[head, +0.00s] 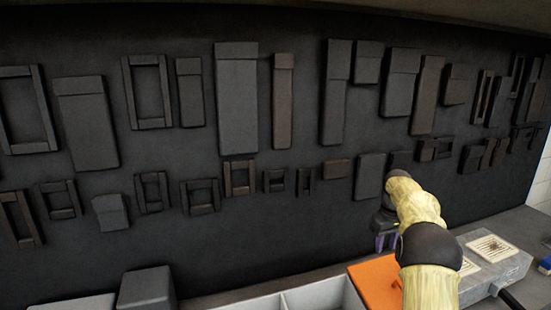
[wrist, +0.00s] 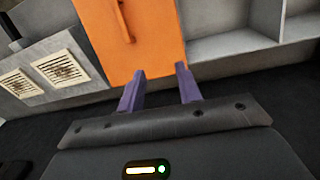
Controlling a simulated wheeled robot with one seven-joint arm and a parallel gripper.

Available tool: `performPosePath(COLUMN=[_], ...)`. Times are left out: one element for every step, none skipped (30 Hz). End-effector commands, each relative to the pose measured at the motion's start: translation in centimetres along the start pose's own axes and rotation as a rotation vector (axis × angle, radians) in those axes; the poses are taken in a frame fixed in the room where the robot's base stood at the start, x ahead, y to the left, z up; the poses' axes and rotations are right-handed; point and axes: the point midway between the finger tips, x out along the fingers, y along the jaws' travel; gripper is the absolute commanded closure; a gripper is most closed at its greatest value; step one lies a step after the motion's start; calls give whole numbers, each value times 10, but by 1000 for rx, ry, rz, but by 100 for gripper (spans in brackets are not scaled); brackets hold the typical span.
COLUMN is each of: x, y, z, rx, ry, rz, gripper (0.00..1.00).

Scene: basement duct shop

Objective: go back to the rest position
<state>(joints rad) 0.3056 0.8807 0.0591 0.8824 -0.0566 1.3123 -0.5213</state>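My gripper (head: 385,242) shows in the head view at the end of my yellow-sleeved arm, above the bench near an orange panel (head: 371,284). In the wrist view my gripper (wrist: 160,76) has its two purple fingers spread apart, with nothing between them. The orange panel (wrist: 150,35) with its bar handle (wrist: 124,22) lies beyond the fingertips. In the head view the fingers are small and partly hidden by the arm.
White open compartments (head: 318,296) stand left of the orange panel. A grey box with vented plates (head: 492,247) is to the right, with a dark hose (head: 513,300) near it. A dark wall with many ducts and frames (head: 237,95) rises behind. A blue item (head: 545,264) sits at the far right.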

Motion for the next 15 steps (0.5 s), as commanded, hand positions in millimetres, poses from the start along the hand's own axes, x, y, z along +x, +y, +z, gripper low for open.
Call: performPosePath(x=[1,2,2,2,3,4,5,5,6,8,9,10,12,13,15], y=[-12,-19,-27,-34,-41,-49,-56,-62,-71,-78,-84,-94,-100,-107,-116], z=[3,4,7,9,12,16,19,22,28,32,36,43,48,53,60], rx=[2,8,13,18,23,30,35,39,47,52,58,65,70,77,84], ry=[5,8,13,17,21,26,29,33,39,42,46,51,55,60,65], rz=[2,3,5,7,8,10,11,13,14,15,16,17,17,18,18], gripper=[65,65,65,65,65,65,65,65,65,65,65,65,65,65,65])
